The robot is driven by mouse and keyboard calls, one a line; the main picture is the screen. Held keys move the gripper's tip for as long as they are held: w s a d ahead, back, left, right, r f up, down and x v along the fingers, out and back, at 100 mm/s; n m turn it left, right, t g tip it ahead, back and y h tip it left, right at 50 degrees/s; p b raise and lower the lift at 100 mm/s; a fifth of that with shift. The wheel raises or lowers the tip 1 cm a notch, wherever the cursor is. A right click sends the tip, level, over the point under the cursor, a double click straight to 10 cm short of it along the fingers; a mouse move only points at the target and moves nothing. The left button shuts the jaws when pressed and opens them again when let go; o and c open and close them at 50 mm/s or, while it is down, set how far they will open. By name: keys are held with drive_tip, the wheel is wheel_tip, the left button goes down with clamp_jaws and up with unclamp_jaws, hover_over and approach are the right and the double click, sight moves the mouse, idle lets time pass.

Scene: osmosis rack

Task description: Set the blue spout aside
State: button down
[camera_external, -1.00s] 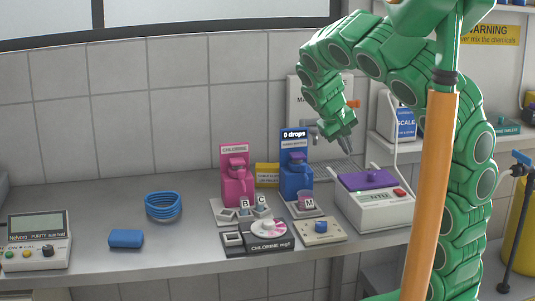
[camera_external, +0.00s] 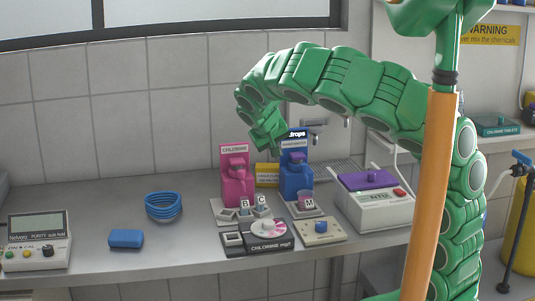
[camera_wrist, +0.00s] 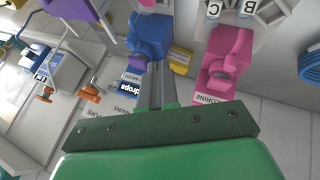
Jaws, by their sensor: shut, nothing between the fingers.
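The blue dispenser (camera_external: 295,180) stands on the bench, with its nozzle block facing forward; I take this front part to be the blue spout. The dispenser also shows in the wrist view (camera_wrist: 150,40), just beyond my finger tips. My gripper (camera_wrist: 162,68) is shut and empty, with its fingers close together. In the external view my gripper is up above the dispensers, and its tips are hard to make out there. I cannot tell whether the fingers touch the dispenser.
A pink chlorine dispenser (camera_external: 236,185) stands just left of the blue one. A beaker marked M (camera_external: 307,199) sits below the blue one. A white meter with a purple lid (camera_external: 368,180) is to the right. The bench is clear around a blue sponge (camera_external: 126,238) and coiled tube (camera_external: 163,205).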

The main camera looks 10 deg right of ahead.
sight(302, 170)
drive_tip(key=w+d+f, duration=0.5)
drive_tip(key=d+f, duration=0.2)
drive_tip(key=shift+w+d+f, duration=0.25)
drive_tip(key=shift+w+f, duration=0.15)
idle(0.6)
